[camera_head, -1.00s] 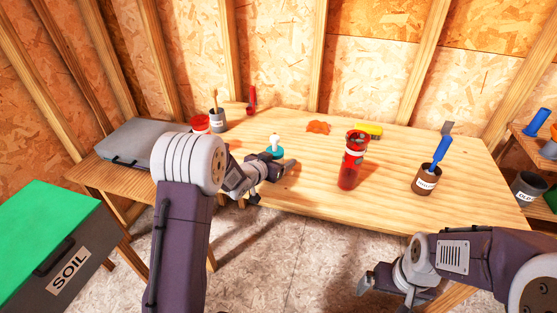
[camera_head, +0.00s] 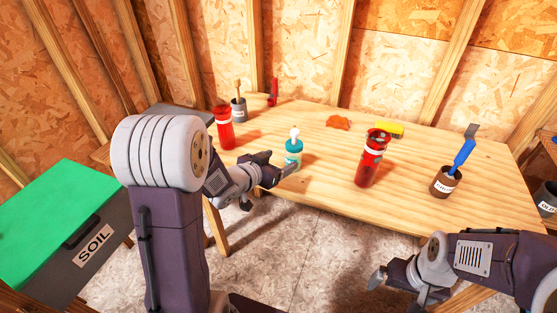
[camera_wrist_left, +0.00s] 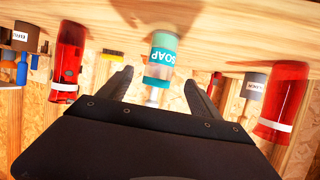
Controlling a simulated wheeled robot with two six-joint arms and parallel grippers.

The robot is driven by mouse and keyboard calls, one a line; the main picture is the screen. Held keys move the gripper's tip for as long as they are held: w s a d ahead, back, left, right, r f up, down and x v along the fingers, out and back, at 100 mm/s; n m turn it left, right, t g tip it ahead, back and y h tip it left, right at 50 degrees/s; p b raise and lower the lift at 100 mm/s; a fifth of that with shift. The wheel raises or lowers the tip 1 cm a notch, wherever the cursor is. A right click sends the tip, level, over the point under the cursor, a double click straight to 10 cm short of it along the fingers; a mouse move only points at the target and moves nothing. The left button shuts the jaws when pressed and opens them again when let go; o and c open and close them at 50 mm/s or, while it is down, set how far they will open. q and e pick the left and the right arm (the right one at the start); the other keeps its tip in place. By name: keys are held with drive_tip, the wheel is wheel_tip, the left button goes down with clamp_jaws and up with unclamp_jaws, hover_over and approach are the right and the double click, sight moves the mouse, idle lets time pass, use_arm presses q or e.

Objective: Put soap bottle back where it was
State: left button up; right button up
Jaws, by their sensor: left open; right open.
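The soap bottle (camera_head: 293,152), teal with a white pump top, stands upright on the wooden table near its front edge. My left gripper (camera_head: 287,169) is open, low beside the bottle on its near left side. In the left wrist view, which is upside down, the soap bottle (camera_wrist_left: 162,55) with its SOAP label appears between the spread fingers (camera_wrist_left: 160,92). No finger is visibly closed on it. My right gripper (camera_head: 382,284) is open and empty, in front of the table at the lower right, away from the bottle.
Further right is a brown pot (camera_head: 446,182) with a blue-handled tool. A grey pot (camera_head: 238,108), orange cloth (camera_head: 338,122) and yellow item (camera_head: 390,129) sit further back. The table between is clear.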

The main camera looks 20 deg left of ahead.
use_arm(q)
drive_tip(key=shift+s+a+f, duration=0.1)
drive_tip(key=shift+f, duration=0.15)
drive_tip(key=s+d+f+n+g+y, duration=0.1)
drive_tip(key=s+f+g, duration=0.25)
drive_tip(key=s, duration=0.45)
drive_tip(key=s+f+n+g+y, duration=0.1)
drive_tip(key=s+f+g, duration=0.25)
drive_tip(key=s, duration=0.35)
drive_tip(key=s+d+f+n+g+y, duration=0.1)
drive_tip(key=s+f+g, duration=0.2)
drive_tip(key=s+g, duration=0.35)
wheel_tip(320, 180, up, 14)
drive_tip(key=t+p, duration=0.1)
drive_tip(key=p, duration=1.2)
drive_tip(key=shift+s+f+t, duration=0.2)
drive_tip(key=shift+s+t, duration=0.15)
drive_tip(key=shift+s, duration=0.05)
